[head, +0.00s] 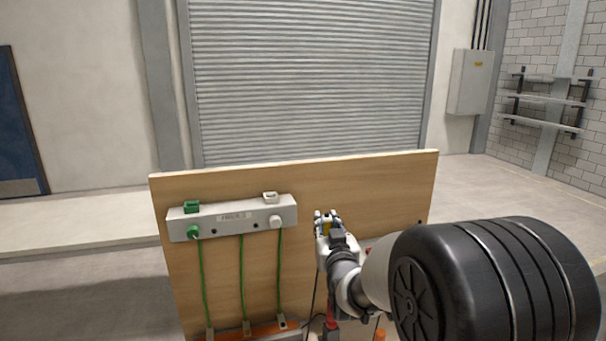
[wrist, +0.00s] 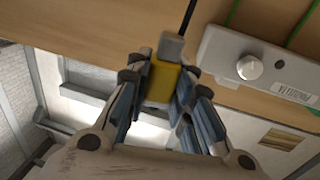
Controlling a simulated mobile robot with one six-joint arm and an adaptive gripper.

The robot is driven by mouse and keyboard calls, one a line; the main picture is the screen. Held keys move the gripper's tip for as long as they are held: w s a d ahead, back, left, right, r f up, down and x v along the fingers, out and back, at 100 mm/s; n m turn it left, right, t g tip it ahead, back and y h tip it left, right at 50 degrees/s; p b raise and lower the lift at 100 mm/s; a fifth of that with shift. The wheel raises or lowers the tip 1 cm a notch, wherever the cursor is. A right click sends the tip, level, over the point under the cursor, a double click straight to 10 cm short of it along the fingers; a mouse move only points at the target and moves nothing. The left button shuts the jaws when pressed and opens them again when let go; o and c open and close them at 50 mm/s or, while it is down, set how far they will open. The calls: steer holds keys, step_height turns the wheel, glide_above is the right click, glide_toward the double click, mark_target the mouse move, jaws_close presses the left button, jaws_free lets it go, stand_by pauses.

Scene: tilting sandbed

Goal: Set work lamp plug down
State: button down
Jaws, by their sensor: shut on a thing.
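The work lamp plug (wrist: 162,82) is a yellow block with a grey end and a black cord, seen in the wrist view. My gripper (wrist: 160,92) is shut on it, with a finger on each side. In the head view my gripper (head: 327,224) is in front of the wooden board, right of the grey socket strip, with a bit of the yellow plug (head: 327,226) showing between the fingers. The plug's lower part is hidden by my gripper. I cannot tell whether it touches the board.
The upright wooden board (head: 365,180) carries the grey socket strip (head: 250,214), with green and white fittings and green cords hanging down. Open floor lies behind the board.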

steer(key=s+d+f+h+b, duration=0.1)
steer(key=s+d+f+b, duration=0.2)
steer(key=f, duration=0.6)
steer(key=s+d+f+m+b, duration=0.1)
steer(key=s+d+f+b, duration=0.3)
steer(key=s+f, duration=0.4)
steer(key=shift+s+d+f+h, duration=0.25)
steer(key=shift+d+f+h, duration=0.15)
steer(key=shift+d+f, duration=0.25)
steer(key=shift+a, duration=0.1)
